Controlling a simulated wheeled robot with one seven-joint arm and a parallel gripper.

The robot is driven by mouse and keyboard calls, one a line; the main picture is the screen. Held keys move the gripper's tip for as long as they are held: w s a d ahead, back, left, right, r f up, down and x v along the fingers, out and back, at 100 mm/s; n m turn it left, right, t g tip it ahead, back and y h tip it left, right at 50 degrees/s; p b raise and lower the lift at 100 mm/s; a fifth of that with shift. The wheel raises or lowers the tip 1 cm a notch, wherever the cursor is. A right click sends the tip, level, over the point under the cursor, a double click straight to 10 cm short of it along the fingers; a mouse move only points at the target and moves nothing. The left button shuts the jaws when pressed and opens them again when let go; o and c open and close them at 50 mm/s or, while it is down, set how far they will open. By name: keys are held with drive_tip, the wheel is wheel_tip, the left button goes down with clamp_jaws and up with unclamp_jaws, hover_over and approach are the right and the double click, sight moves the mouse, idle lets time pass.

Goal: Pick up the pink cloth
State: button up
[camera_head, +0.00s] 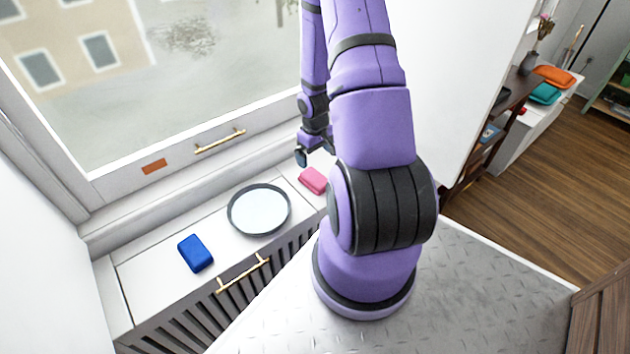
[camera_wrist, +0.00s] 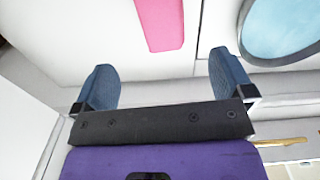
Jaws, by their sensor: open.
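The pink cloth (camera_head: 313,180) is a small folded block lying on the white window ledge, to the right of the round tray. In the wrist view the pink cloth (camera_wrist: 162,22) shows at the top, between and beyond the two fingers. My gripper (camera_head: 303,155) is above the ledge near the cloth, a little up and left of it in the head view. In the wrist view my gripper (camera_wrist: 165,85) has its blue fingers wide apart with nothing between them. Part of the cloth lies outside the wrist view. My arm hides the ledge farther right.
A round tray (camera_head: 233,222) with a dark rim and pale inside lies left of the cloth; its edge shows in the wrist view (camera_wrist: 243,42). A blue folded block (camera_head: 195,253) lies farther left. The window frame (camera_head: 185,163) with a brass handle (camera_head: 220,141) rises behind the ledge.

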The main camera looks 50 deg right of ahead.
sight(315, 177)
drive_tip(key=shift+a+f, duration=0.1)
drive_tip(key=shift+f, duration=5.35)
drive_tip(key=c, duration=1)
